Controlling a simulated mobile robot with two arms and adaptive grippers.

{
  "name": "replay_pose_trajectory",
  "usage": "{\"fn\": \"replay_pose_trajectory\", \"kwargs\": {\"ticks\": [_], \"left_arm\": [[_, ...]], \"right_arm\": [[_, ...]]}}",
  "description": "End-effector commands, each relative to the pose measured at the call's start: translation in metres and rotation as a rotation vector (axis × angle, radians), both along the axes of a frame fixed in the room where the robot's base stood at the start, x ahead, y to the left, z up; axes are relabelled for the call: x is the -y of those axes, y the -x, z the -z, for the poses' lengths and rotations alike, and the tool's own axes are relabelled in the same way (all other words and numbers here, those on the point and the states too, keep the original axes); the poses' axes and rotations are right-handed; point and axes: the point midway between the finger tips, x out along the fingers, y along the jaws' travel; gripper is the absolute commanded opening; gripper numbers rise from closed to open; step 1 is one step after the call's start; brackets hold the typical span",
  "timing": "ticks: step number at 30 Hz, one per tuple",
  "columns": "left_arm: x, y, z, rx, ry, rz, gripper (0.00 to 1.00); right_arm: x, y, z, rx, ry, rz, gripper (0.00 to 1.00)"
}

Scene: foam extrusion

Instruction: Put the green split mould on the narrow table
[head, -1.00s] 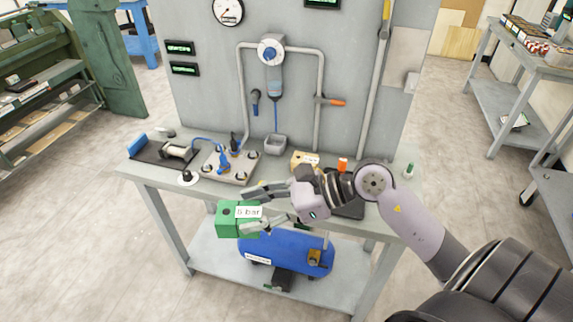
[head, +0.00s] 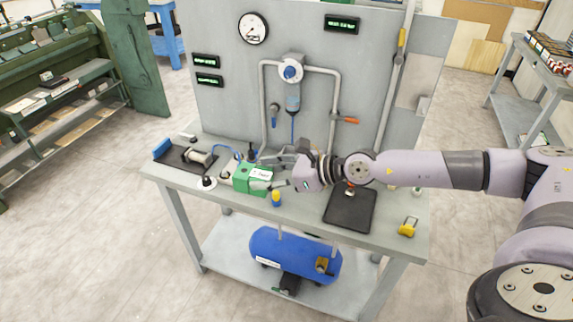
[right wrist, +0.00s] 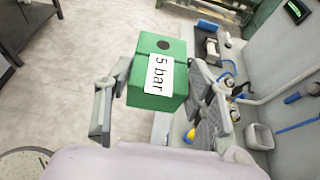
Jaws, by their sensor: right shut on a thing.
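The green split mould (head: 252,178) is a green block with a white label, which reads "5 bar" in the right wrist view (right wrist: 145,95). My right gripper (head: 266,173) is shut on it, with one finger on each side, as the right wrist view also shows. In the head view the mould overlaps the left-middle part of a long grey table (head: 305,212); it appears held above the top, but the gap is hard to judge. I cannot tell for sure whether this is the narrow table. My left gripper is not in view.
Around the mould are a black mat with a metal cylinder (head: 198,157) and a small yellow-topped item (head: 276,198). A black pad (head: 350,210) and a yellow item (head: 408,228) lie right. A grey panel (head: 230,110) rises behind. A blue tank (head: 290,255) sits below.

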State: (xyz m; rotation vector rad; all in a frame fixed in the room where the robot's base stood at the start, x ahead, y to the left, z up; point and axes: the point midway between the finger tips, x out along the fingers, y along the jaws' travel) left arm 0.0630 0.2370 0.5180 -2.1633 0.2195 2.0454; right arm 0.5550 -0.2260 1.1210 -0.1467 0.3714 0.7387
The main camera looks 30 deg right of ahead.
Motion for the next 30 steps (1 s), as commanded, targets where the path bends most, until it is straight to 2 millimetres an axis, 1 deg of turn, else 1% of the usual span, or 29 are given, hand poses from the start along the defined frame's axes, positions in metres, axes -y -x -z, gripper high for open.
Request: {"fn": "replay_pose_trajectory", "kwargs": {"ticks": [1, 3, 9, 12, 14, 24, 27, 30], "left_arm": [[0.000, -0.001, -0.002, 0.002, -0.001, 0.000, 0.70], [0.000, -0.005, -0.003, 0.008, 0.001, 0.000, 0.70], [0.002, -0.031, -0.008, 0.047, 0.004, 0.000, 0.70], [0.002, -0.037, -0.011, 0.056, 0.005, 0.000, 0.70], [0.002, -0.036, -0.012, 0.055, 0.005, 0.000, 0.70], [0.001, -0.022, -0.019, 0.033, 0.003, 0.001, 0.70], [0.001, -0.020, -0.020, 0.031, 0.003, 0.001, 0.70], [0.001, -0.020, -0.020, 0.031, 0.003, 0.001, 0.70]], "right_arm": [[0.007, -0.004, -0.002, 0.006, 0.002, 0.018, 0.13], [0.015, -0.007, -0.001, 0.004, 0.000, 0.041, 0.13], [0.039, -0.014, 0.004, 0.000, -0.001, 0.108, 0.13], [0.053, -0.018, 0.007, -0.001, -0.002, 0.147, 0.13], [0.062, -0.019, 0.009, -0.003, -0.001, 0.170, 0.13], [0.137, -0.029, 0.016, -0.007, 0.001, 0.354, 0.13], [0.155, -0.030, 0.016, -0.004, 0.002, 0.396, 0.13], [0.167, -0.031, 0.016, -0.002, 0.002, 0.424, 0.13]]}}
